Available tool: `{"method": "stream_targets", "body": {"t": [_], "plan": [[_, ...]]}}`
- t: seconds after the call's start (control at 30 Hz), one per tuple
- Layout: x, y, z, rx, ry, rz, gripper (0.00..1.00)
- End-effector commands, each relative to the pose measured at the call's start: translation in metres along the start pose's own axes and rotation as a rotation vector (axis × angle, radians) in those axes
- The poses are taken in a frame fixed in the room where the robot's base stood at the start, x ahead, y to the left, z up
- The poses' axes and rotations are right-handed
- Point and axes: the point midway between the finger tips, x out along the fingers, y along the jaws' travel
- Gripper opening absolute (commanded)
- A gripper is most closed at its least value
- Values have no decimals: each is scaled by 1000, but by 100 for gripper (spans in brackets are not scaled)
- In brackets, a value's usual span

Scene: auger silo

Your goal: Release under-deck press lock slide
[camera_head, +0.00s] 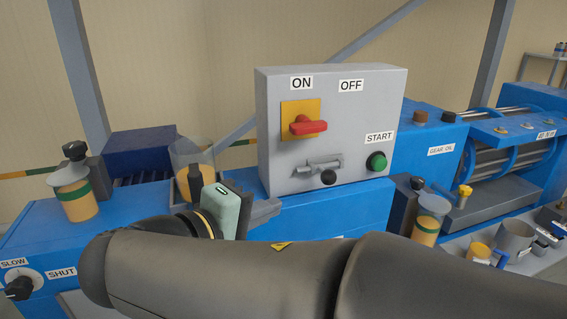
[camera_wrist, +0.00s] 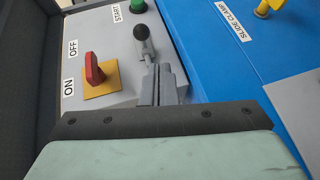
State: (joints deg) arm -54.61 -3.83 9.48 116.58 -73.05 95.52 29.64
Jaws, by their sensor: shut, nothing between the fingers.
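My gripper (camera_head: 268,208) is shut and empty, in front of the lower left of a grey control box (camera_head: 350,90). Its closed fingers also show in the wrist view (camera_wrist: 159,86). A grey sliding bolt (camera_head: 318,164) with a black knob (camera_head: 328,177) is on the box front, below a red switch handle (camera_head: 308,126) on a yellow plate. In the wrist view the black knob (camera_wrist: 141,27) appears just beyond the fingertips; I cannot tell whether they touch. No part is labelled as a press lock slide.
A green START button (camera_head: 377,161) is right of the bolt. Blue machine housing (camera_head: 335,208) lies under the box. A label reading SLIDE CLAMP (camera_wrist: 236,25) is near a yellow handle (camera_wrist: 268,6). Cups of orange material (camera_head: 75,196) stand left. My arm hides the lower middle.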

Motion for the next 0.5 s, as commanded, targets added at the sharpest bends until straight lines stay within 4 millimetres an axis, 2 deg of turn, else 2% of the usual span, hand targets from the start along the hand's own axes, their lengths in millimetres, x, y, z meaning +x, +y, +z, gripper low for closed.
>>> {"method": "stream_targets", "body": {"t": [0.03,0.17,0.5], "plan": [[-12,10,-7,12,28,29,0],[-27,21,-15,40,64,73,0],[-28,22,-16,44,70,80,0]]}}
